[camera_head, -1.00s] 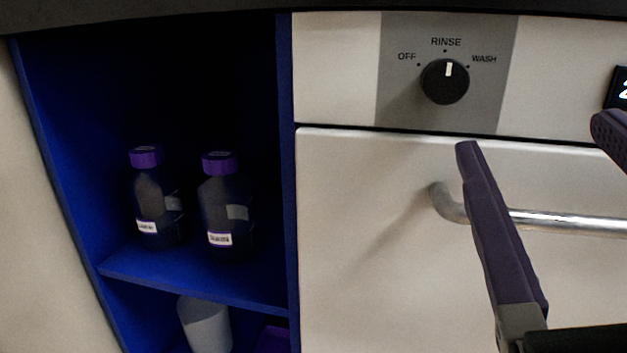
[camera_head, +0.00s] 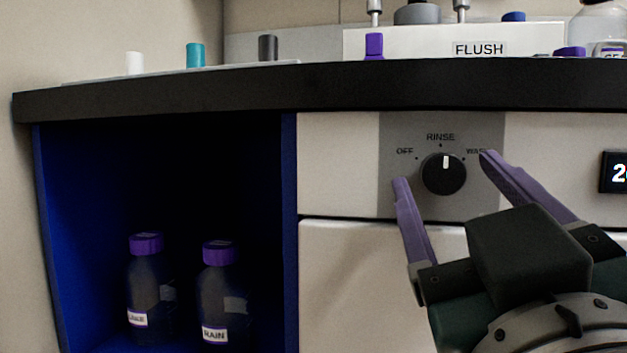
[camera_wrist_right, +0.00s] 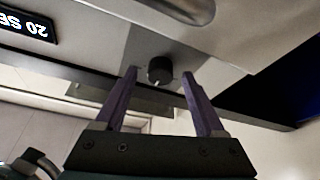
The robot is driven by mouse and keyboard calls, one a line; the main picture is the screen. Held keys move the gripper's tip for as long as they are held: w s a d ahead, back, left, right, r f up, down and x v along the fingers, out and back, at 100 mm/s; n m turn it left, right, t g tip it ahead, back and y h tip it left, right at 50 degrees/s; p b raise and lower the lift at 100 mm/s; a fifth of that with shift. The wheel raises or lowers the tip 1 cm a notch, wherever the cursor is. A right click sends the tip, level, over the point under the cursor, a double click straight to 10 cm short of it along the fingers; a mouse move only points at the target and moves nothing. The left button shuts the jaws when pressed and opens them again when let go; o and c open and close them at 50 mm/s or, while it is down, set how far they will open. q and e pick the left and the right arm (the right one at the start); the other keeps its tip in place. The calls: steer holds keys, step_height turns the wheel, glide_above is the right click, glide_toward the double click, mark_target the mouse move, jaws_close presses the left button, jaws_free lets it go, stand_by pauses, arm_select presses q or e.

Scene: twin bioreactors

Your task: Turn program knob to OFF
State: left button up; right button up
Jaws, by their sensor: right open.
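The black program knob (camera_head: 443,174) sits on a grey panel (camera_head: 400,125) with the labels OFF, RINSE and WASH around it. Its white mark points up to RINSE. My right gripper (camera_head: 443,168) is open, with one purple finger at the knob's left and the other at its right, partly over the WASH label. In the right wrist view the knob (camera_wrist_right: 160,70) shows beyond and between the two open fingers (camera_wrist_right: 160,84), with no visible contact. My left gripper is not in view.
A dark counter edge (camera_head: 300,95) runs above the panel. A blue cabinet to the left holds two purple-capped bottles (camera_head: 145,290) (camera_head: 220,295). A display (camera_head: 614,172) is at the right. Coloured caps and a FLUSH-labelled box (camera_head: 400,45) stand on the counter.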

jaws_close()
stand_by(0.6)
